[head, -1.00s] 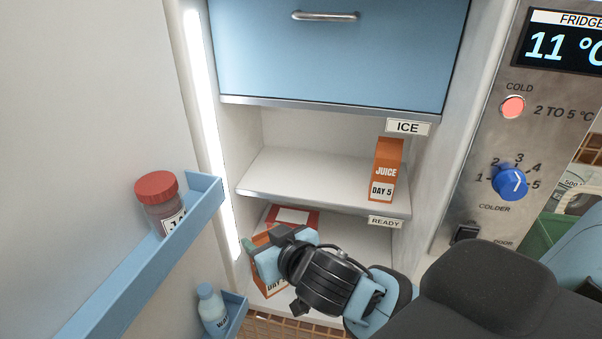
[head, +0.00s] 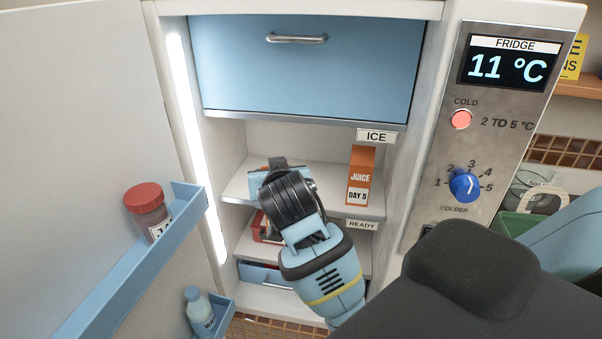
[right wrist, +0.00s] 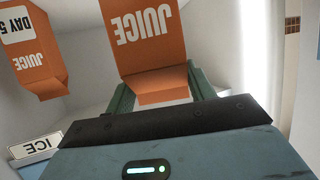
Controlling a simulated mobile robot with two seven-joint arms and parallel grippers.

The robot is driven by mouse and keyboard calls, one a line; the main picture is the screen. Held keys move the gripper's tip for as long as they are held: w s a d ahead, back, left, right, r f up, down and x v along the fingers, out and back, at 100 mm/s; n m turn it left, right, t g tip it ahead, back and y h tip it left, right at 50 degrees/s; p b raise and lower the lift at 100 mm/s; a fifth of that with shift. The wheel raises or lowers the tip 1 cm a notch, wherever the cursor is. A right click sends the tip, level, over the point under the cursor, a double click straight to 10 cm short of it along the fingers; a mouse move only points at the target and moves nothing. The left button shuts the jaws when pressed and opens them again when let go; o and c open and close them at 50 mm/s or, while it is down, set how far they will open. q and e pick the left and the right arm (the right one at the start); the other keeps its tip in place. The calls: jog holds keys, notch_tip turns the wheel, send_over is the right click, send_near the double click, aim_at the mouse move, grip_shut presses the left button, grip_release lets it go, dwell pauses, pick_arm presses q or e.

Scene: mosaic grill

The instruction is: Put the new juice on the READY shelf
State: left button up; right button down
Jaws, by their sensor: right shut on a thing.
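My right gripper (head: 272,170) is at the height of the upper shelf (head: 235,190), left of its middle. It is shut on an orange juice carton (right wrist: 145,35), seen between its fingers in the right wrist view. In the head view the gripper mostly hides this carton, and its day mark does not show. Another orange carton marked DAY 5 (head: 361,176) stands upright at the right of the upper shelf, apart from the held one. The READY label (head: 362,225) is on that shelf's front edge, below the DAY 5 carton. My left gripper is out of view.
A blue ICE drawer (head: 305,70) is shut above the shelf. A red item (head: 264,228) is on the lower shelf, partly hidden. The open door at left has blue racks with a red-lidded jar (head: 147,212) and a bottle (head: 200,310). The fridge panel (head: 440,170) borders the right.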

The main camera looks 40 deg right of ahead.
jog(key=w+d, duration=0.4)
jog(key=w, duration=0.4)
jog(key=w+d+f, duration=0.1)
jog(key=w+d, duration=0.3)
jog(key=w, duration=0.3)
jog(key=shift+w, duration=0.4)
jog(key=shift+f, duration=0.2)
jog(key=c, duration=0.5)
grip_release()
jog(key=shift+f, duration=0.15)
